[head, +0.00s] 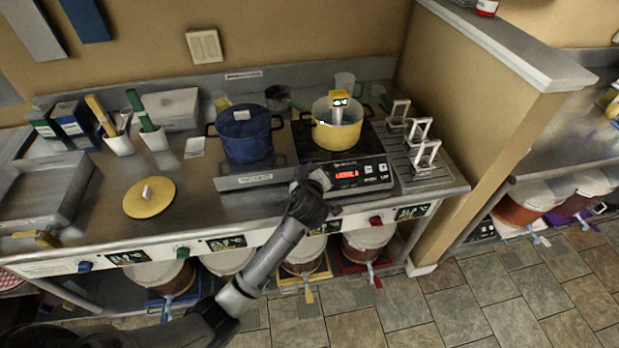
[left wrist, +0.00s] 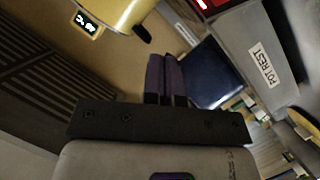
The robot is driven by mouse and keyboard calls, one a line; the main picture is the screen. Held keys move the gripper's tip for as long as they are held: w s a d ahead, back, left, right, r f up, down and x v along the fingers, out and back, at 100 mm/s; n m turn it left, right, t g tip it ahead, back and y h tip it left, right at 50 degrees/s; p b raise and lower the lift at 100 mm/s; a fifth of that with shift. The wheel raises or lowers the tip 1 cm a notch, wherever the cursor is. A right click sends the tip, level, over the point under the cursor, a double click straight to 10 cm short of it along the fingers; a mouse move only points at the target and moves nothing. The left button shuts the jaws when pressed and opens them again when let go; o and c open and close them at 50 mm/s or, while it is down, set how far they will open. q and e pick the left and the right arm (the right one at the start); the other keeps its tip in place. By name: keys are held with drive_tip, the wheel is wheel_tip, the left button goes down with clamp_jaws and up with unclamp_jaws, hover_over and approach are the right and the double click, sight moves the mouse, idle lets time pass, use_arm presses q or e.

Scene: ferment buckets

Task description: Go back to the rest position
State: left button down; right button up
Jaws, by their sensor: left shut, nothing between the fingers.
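My left arm reaches in from the bottom of the head view, and its gripper (head: 320,181) is at the front edge of the induction cooker (head: 345,172), near its red display. In the left wrist view the two dark fingers (left wrist: 166,78) are together with nothing between them. The yellow pot (head: 336,135) stands on the cooker with a yellow thermometer (head: 340,97) at its rim. The blue pot (head: 247,140) stands to the left of the cooker, behind the "POT REST" label, which the left wrist view also shows (left wrist: 265,65). My right gripper is not in view.
A yellow lid (head: 149,197) lies on the steel counter at left. Wire stands (head: 425,155) stand right of the cooker. A partition wall (head: 500,110) rises at right. Ferment buckets (head: 368,244) sit below the counter. The tiled floor (head: 450,300) in front is clear at right.

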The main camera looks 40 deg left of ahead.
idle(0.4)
use_arm(q)
drive_tip(key=s+d+r+m+g+h+p, duration=0.15)
drive_tip(key=s+d+m+h, duration=0.55)
drive_tip(key=s+d+m, duration=0.7)
drive_tip(key=s+f+m+g+h+p, duration=0.1)
drive_tip(key=s+f+g, duration=0.2)
drive_tip(key=s, duration=0.9)
drive_tip(key=s+d+f+m+g+h+p, duration=0.1)
drive_tip(key=s+f+g, duration=0.2)
drive_tip(key=s+f, duration=0.5)
drive_tip(key=s, duration=0.3)
drive_tip(key=shift+s+d+m+g+p, duration=0.15)
drive_tip(key=shift+s+m+g+p, duration=0.15)
drive_tip(key=shift+s+g+p, duration=0.1)
